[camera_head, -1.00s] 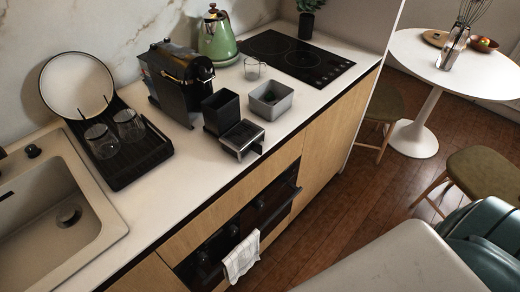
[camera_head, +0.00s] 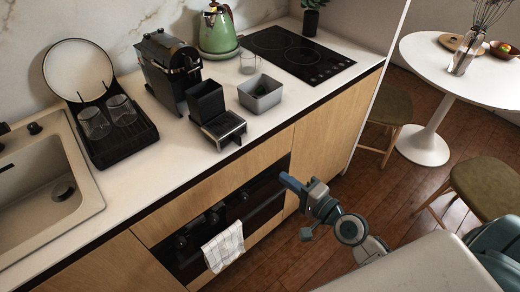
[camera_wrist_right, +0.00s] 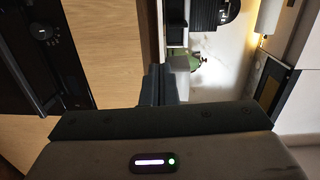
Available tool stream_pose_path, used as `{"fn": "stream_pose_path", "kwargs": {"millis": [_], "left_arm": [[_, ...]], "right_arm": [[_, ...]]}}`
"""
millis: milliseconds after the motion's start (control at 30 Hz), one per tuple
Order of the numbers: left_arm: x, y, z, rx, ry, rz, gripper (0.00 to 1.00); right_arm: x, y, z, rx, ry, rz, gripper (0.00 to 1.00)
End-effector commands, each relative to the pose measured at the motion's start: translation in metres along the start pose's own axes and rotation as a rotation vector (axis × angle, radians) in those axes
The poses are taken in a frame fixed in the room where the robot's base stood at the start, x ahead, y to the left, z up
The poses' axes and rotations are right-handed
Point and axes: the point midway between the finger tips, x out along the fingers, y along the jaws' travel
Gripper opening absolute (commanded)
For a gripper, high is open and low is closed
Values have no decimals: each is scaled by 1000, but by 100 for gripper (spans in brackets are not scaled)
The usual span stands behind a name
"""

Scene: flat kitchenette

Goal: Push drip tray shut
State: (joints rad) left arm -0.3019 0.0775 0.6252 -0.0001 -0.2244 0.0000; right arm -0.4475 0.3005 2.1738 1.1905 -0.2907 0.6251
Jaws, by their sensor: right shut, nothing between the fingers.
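The drip tray (camera_head: 222,129), black on top with a silver front, sticks out toward the counter's front edge. A tall black box (camera_head: 206,101) stands directly behind it, beside the black coffee machine (camera_head: 168,72). I cannot tell how the tray joins either one. My right gripper (camera_head: 287,181) is shut and empty in front of the cabinet fronts, below the counter top, right of and lower than the tray, and apart from it. Its dark fingers (camera_wrist_right: 158,86) also show in the right wrist view. My left gripper is not in view.
A grey bin (camera_head: 261,97) stands right of the tray, with a glass and green kettle (camera_head: 217,32) behind. A black dish rack (camera_head: 122,143) is at left. The oven (camera_head: 230,220) carries a hanging towel (camera_head: 223,247). The floor before the cabinets is clear.

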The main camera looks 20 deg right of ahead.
Motion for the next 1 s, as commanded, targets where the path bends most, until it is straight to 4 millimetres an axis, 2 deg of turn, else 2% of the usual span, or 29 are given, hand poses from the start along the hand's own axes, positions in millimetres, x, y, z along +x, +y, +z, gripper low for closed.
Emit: {"fn": "stream_pose_path", "kwargs": {"millis": [33,100,267,367,700,900,1000], "left_arm": [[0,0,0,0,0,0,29],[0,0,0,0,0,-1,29],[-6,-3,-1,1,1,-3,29],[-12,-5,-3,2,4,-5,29],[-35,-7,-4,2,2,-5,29],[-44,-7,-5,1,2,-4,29],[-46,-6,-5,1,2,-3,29]], "right_arm": [[-2,-13,4,18,-12,-25,0],[-2,-23,7,35,-21,-43,0],[9,-29,8,42,-22,-51,0],[25,-31,8,43,-21,-52,0],[97,-35,10,42,-22,-50,0],[126,-34,10,39,-22,-48,0],[133,-33,11,38,-22,-47,0]]}}
